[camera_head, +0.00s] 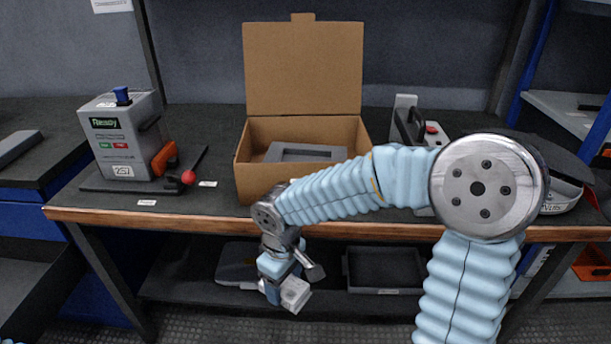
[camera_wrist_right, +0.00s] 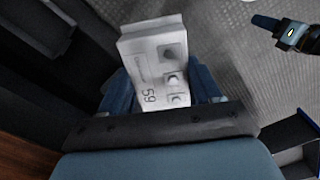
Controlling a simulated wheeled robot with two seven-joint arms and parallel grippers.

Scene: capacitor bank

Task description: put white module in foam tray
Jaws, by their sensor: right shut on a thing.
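The white module (camera_wrist_right: 160,65) is between the blue fingers of my right gripper (camera_wrist_right: 165,95). Its face shows printed marks and several round or square fittings. In the head view the right gripper (camera_head: 281,284) is shut on the module (camera_head: 296,295), low in front of the table edge and below the tabletop. The grey foam tray (camera_head: 305,153) lies inside the open cardboard box on the table, above and behind the gripper. A small blue and black part (camera_wrist_right: 292,34) at the upper right of the wrist view looks like my left gripper; its jaw state is unclear.
The cardboard box (camera_head: 303,70) has its lid raised at the back; my right arm crosses its front right. A grey tester (camera_head: 126,140) with a red-knobbed lever stands left. A device with a black handle (camera_head: 410,125) stands right. A dark bin (camera_head: 385,268) sits on the lower shelf.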

